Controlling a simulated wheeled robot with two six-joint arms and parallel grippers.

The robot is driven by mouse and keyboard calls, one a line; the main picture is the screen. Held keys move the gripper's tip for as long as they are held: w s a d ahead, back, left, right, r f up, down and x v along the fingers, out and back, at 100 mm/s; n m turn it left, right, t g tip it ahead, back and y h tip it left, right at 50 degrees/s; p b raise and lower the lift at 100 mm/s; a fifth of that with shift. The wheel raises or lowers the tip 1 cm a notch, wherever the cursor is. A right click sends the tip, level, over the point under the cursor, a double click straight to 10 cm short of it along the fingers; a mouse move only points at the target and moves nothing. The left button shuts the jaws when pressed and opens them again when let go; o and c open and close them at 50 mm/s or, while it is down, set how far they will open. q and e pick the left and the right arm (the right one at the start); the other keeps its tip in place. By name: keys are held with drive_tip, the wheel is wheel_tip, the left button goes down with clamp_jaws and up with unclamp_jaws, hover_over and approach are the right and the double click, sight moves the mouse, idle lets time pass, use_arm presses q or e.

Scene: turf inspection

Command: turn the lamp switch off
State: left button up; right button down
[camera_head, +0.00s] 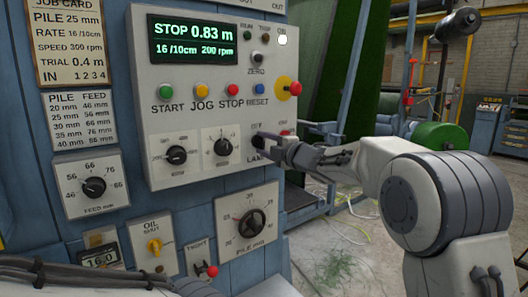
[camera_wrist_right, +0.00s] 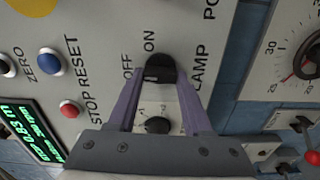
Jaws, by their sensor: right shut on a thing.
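The lamp switch is a black rotary knob (camera_wrist_right: 160,68) on the pale control panel, with OFF, ON and LAMP printed around it in the right wrist view. My right gripper (camera_wrist_right: 158,82) is shut on this knob, with a finger on each side. A small light mark shows on the knob, but I cannot tell surely which label it points to. In the head view, my right gripper (camera_head: 268,141) reaches the knob from the right and hides most of it. My left gripper is out of view; part of my left arm shows at the bottom left.
A green display (camera_head: 192,41) reads STOP 0.83 m. Push buttons (camera_head: 213,90) and two black dials (camera_head: 176,155) are left of my right gripper. A red mushroom button (camera_head: 295,88) sits above it. A larger dial (camera_head: 252,221) is below. Open floor lies right.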

drive_tip(key=shift+n, duration=0.4)
drive_tip(key=shift+c, duration=1.6)
unclamp_jaws()
drive_tip(key=b+v, duration=0.2)
drive_tip(key=v, duration=0.8)
drive_tip(key=shift+s+b, duration=0.2)
drive_tip(key=shift+b, duration=0.1)
drive_tip(key=shift+d, duration=0.1)
